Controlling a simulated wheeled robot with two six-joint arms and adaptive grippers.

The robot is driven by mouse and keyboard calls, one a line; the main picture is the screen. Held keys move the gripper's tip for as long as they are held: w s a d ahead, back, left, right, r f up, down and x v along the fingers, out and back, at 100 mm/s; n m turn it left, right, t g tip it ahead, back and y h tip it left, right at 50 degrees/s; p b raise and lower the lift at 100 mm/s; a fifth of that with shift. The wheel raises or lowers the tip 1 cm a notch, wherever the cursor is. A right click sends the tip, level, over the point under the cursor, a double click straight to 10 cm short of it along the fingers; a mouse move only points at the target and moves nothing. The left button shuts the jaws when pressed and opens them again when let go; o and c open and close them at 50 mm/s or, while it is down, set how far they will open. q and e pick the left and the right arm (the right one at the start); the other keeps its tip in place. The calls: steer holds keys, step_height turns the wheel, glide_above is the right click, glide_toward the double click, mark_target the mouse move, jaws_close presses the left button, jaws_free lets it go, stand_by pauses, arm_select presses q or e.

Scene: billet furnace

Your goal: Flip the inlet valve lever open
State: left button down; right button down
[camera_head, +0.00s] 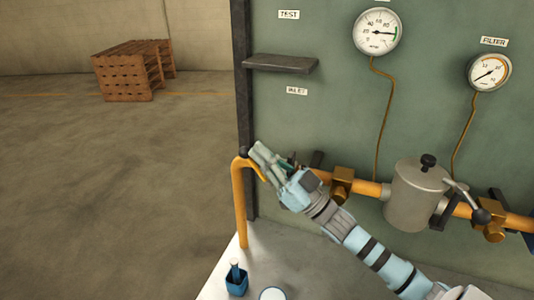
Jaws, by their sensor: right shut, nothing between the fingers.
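My right gripper (262,158) reaches in from the lower right and is shut with nothing held. Its fingers are in front of the orange pipe near the bend at its upper left. A dark round knob (243,152) shows just left of the fingertips; whether it touches them, or belongs to the inlet lever, I cannot tell. The INLET label (297,91) is on the green panel above. A brass valve body (342,185) sits on the pipe right of the gripper. The gripper and wrist hide part of the pipe and any lever there. My left gripper is not in view.
A steel canister (415,195) sits in the pipe line, with a second brass valve (490,232) and its ball-ended lever (467,203) to the right. A dark shelf (280,64) juts from the panel. A blue container (236,280) stands on the white table (258,262).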

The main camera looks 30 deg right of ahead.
steer(key=shift+r, duration=0.1)
step_height(320, 180, up, 10)
stand_by(0.4)
